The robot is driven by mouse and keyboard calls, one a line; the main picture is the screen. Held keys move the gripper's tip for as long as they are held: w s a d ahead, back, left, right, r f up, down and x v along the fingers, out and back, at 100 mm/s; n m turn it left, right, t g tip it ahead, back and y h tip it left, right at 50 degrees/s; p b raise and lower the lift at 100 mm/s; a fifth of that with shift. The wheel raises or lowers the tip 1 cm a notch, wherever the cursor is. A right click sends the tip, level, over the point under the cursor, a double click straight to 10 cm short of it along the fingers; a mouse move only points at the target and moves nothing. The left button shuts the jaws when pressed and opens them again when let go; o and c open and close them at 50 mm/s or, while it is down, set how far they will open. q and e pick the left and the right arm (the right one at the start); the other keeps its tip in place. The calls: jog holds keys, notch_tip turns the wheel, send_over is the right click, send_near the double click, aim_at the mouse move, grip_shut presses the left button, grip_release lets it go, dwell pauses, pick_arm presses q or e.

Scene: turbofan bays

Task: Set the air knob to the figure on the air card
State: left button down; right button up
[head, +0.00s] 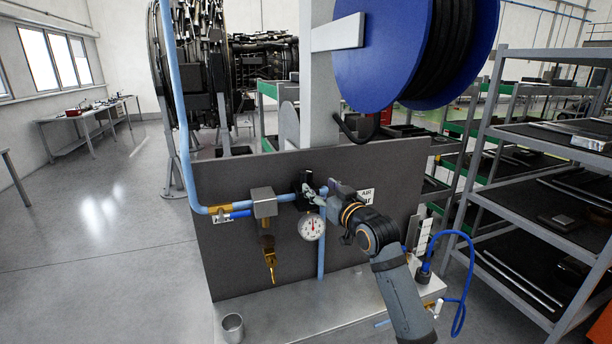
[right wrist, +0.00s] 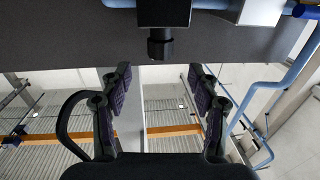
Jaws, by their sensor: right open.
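The black air knob (right wrist: 160,44) sticks out of a black regulator body (right wrist: 163,13) in the right wrist view. In the head view the regulator (head: 303,181) sits on the blue pipe of a dark panel. My right gripper (head: 316,194) is in front of it, partly hidden by its own wrist. In the right wrist view my right gripper (right wrist: 160,74) is open, its fingertips apart on either side of the knob's line and nothing between them. The white round gauge (head: 312,227) is below the regulator; its figures are too small to read. The white air card (head: 366,198) is partly covered by my arm, its figure hidden. My left gripper is out of view.
The dark panel (head: 223,256) carries a filter block (head: 264,201) and a brass fitting (head: 270,264) left of the gauge. A metal cup (head: 232,327) stands on the ledge. A blue hose reel (head: 390,50) hangs above; shelves (head: 540,170) stand at right.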

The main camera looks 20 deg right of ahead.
aim_at(309, 178)
jog(key=w+p, duration=0.1)
jog(key=w, duration=0.2)
jog(key=w+a+p, duration=0.1)
jog(key=w, duration=0.2)
jog(key=w+p, duration=0.1)
jog(key=w, duration=0.2)
jog(key=shift+w+a, duration=0.2)
jog(key=shift+a, duration=0.05)
jog(key=shift+f, duration=0.1)
